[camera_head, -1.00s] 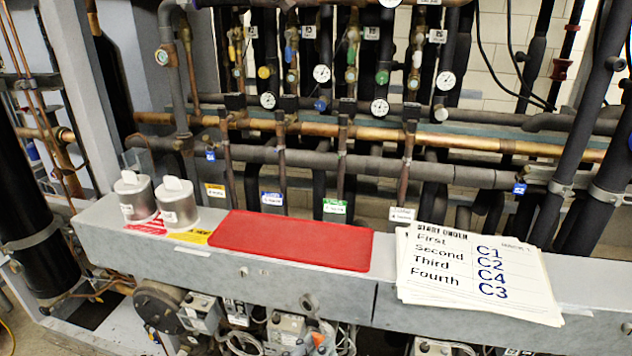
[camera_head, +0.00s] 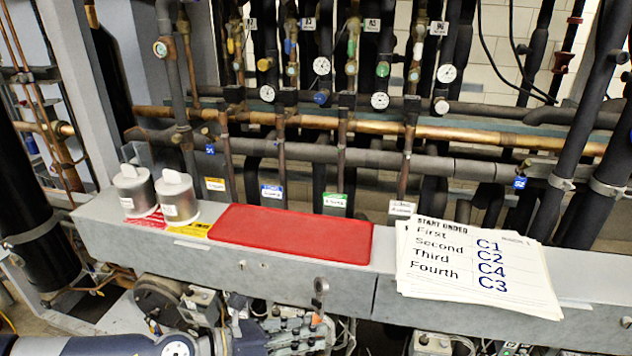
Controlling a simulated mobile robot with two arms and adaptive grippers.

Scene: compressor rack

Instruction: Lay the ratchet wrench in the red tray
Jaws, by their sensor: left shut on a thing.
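The red tray (camera_head: 290,235) lies flat on the grey ledge in the middle and looks empty. My left gripper (camera_head: 312,332) is at the bottom of the view, in front of and below the ledge. It is shut on the ratchet wrench (camera_head: 321,287), which stands roughly upright. The lower part of the wrench is hidden or lost among the cluttered background. My right gripper is not in view.
A stack of white paper sheets (camera_head: 478,265) lies right of the tray. Two metal canisters (camera_head: 177,200) stand left of it, by red and yellow labels. Pipes with gauges and valves (camera_head: 380,100) rise behind the ledge. Boxes and cables are below it.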

